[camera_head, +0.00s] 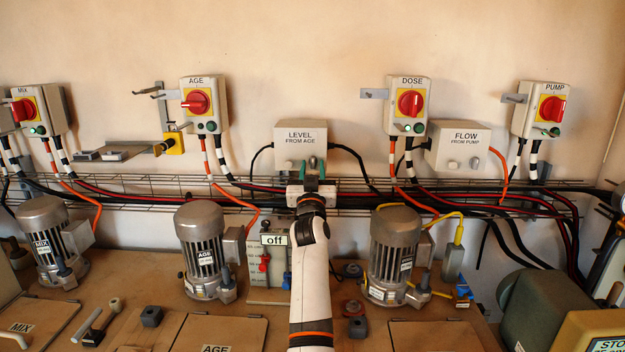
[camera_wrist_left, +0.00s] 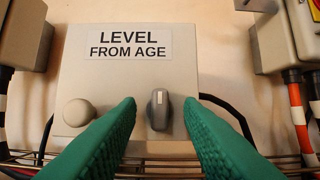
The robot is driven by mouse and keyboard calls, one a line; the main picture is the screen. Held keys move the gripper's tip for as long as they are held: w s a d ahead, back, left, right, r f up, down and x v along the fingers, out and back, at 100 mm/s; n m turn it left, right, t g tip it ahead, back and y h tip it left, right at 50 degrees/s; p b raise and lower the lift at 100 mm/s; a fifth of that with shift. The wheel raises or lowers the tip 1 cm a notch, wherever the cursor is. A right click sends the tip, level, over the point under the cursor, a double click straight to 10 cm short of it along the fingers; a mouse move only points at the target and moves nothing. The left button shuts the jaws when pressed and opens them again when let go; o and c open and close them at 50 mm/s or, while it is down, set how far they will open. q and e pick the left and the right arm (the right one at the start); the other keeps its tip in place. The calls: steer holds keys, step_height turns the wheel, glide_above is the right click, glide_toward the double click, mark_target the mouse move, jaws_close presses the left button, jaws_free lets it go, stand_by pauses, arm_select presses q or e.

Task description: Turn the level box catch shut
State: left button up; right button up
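The level box (camera_head: 300,134) is a pale box on the wall labelled "LEVEL FROM AGE"; it fills the middle of the left wrist view (camera_wrist_left: 185,70). Its catch (camera_wrist_left: 158,110) is a grey knob standing upright, with a pale mark near its top. A round beige knob (camera_wrist_left: 79,112) sits left of it. My left gripper (camera_head: 312,166) is at the box's lower front. Its green fingers are open, one on each side of the catch, with visible gaps and nothing held. In the head view the gripper hides the catch. My right gripper is not in view.
A wire cable tray (camera_head: 150,183) with black and red cables runs just below the box. The AGE switch box (camera_head: 199,104) is to the left; the DOSE switch box (camera_head: 409,104) and FLOW box (camera_head: 459,146) are to the right. Motors stand on the bench below.

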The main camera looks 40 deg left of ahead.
arm_select(q)
steer(key=b+v, duration=0.3)
steer(key=v, duration=0.9)
steer(key=shift+d, duration=0.1)
